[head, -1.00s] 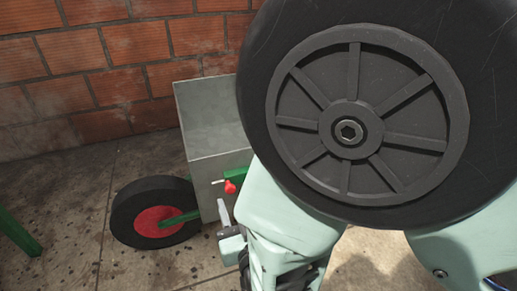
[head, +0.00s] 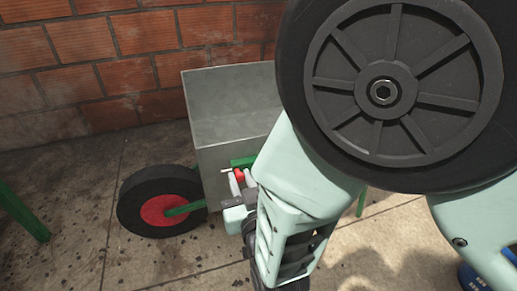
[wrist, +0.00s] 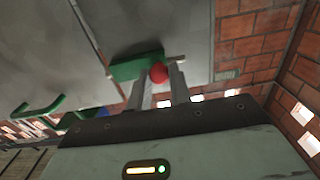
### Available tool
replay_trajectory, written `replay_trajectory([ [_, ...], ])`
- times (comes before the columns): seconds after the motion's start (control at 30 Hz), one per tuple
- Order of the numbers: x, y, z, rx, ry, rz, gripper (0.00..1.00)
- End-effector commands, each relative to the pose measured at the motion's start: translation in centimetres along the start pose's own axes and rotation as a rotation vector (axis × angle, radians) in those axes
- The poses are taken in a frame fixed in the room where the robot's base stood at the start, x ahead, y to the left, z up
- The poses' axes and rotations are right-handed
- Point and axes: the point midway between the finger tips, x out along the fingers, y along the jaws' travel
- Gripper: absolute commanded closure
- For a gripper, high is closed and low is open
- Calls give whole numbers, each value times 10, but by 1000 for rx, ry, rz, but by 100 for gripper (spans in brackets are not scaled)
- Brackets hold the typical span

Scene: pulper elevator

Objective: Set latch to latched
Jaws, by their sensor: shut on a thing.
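The latch is a red knob (head: 239,174) with a thin pale rod, mounted at a green bracket (head: 244,161) on the front of a grey metal bin (head: 220,135). In the wrist view the red knob (wrist: 158,73) shows between my two grey fingers, in front of the green bracket (wrist: 137,66). My gripper (head: 238,184) is shut on the knob, one finger on each side. In the head view the fingers and wrist hide part of the knob and bracket.
A black wheel with a red hub (head: 163,209) stands left of the bin on a green axle. A brick wall (head: 130,60) is behind. A green leg (head: 22,212) stands at the far left. The concrete floor (head: 75,190) between is clear.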

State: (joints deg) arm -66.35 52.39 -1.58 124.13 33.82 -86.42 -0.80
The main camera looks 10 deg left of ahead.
Motion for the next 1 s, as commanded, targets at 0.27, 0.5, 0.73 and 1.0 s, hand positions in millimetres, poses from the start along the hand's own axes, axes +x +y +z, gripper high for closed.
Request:
replay_trajectory([
  [0.27, 0, 43, 0, -1, 0, 5, 100],
  [0.5, 0, 46, 0, -2, 0, 7, 100],
  [0.73, 0, 46, 0, -2, 0, 6, 57],
  [1.0, -4, 44, 0, -1, -2, 3, 57],
])
